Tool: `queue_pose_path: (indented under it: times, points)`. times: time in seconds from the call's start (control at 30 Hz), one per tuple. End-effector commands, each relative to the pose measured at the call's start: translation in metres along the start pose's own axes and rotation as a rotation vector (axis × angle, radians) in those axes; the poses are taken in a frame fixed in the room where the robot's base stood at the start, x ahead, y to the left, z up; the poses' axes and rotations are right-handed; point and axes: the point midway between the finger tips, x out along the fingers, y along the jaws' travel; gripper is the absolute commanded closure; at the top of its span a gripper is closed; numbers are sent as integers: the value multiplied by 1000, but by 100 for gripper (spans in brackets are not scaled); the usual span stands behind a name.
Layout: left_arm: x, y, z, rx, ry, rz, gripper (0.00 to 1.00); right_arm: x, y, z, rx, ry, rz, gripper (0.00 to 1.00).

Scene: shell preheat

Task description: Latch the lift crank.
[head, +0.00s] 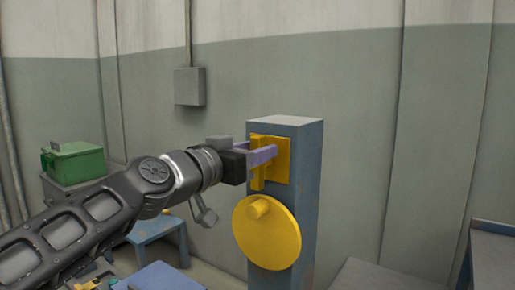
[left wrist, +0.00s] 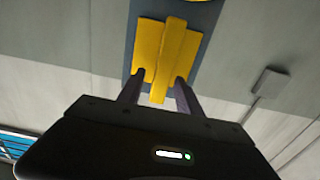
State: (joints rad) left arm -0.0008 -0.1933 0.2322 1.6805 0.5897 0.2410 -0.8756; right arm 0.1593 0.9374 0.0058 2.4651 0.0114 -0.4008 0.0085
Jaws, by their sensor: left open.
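The lift crank is a round yellow disc (head: 268,235) with a short peg (head: 258,208) near its top, on the front of a blue-grey post (head: 296,185). Above it on the post is a yellow plate (head: 284,147) with a raised upright yellow bar (head: 257,178), which looks like the latch. My left gripper (head: 263,155) is open at this bar. In the left wrist view its two purple-grey fingers (left wrist: 158,92) stand on either side of the yellow bar (left wrist: 172,50); whether they touch it I cannot tell. My right gripper is out of view.
A green box (head: 75,162) stands at the left by the wall. A blue stool or table (head: 155,229) is low behind my left arm. A grey box (head: 189,87) is on the wall. A bench (head: 495,258) is at the right edge.

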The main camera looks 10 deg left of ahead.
Motion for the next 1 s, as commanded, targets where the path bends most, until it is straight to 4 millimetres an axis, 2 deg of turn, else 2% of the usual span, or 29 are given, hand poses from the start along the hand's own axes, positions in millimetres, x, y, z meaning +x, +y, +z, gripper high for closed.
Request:
queue_pose_path:
  times: [0.1,0.37,0.87,1.0]
  points:
    - [8,0,0,0,0,0,58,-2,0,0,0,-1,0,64]
    - [9,0,0,0,1,0,58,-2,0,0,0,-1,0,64]
    - [9,0,0,0,1,0,98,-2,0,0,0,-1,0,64]
    - [9,0,0,0,1,0,100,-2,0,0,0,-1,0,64]
